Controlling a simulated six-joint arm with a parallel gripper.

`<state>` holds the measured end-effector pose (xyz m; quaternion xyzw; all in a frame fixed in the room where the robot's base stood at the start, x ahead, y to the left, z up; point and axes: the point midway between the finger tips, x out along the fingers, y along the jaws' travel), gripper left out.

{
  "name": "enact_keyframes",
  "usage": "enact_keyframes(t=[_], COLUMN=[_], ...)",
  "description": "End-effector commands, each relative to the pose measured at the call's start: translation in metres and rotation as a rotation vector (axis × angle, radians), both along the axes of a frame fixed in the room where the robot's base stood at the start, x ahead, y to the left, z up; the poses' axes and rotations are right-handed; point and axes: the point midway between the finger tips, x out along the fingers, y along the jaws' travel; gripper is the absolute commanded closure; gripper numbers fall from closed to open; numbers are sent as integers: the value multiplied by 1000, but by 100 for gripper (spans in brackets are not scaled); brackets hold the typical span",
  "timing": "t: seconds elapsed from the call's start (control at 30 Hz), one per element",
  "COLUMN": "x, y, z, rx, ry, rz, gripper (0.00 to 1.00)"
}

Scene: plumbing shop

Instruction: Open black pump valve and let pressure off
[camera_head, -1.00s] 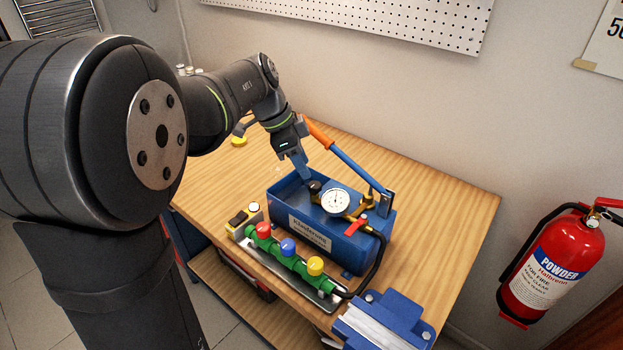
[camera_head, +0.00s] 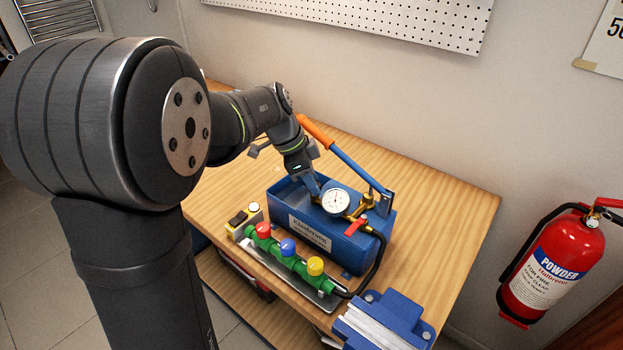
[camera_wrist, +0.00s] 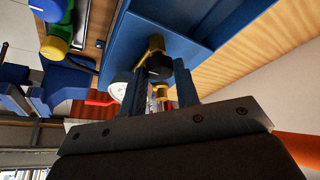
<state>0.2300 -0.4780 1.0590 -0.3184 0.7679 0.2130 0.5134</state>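The blue test pump (camera_head: 277,203) stands on the wooden bench with a white-faced gauge (camera_head: 336,201), brass fittings and a red lever (camera_head: 355,227). My gripper (camera_head: 316,194) reaches down over the pump just left of the gauge and hides the black valve in the head view. In the wrist view the black valve knob (camera_wrist: 159,67) sits on brass between the tips of my two blue fingers (camera_wrist: 161,75). The fingers are apart, one on each side of the knob; I cannot tell whether either touches it. The gauge (camera_wrist: 118,90) is beside one finger; its needle is too small to read.
The pump's blue handle with orange grip (camera_head: 316,132) rises behind my gripper. A green manifold (camera_head: 290,263) with red, blue and yellow caps lies in front, and a black hose (camera_head: 380,262) runs to it. A blue vise (camera_head: 385,322) is at the front right.

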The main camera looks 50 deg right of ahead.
Motion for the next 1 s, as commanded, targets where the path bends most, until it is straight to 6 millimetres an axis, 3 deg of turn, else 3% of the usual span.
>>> enact_keyframes(t=[0.37, 1.0], x=[-1, -5], y=[1, 2], z=[1, 1], rx=[-1, -4], ry=[0, -2], rz=[111, 683], gripper=[94, 94])
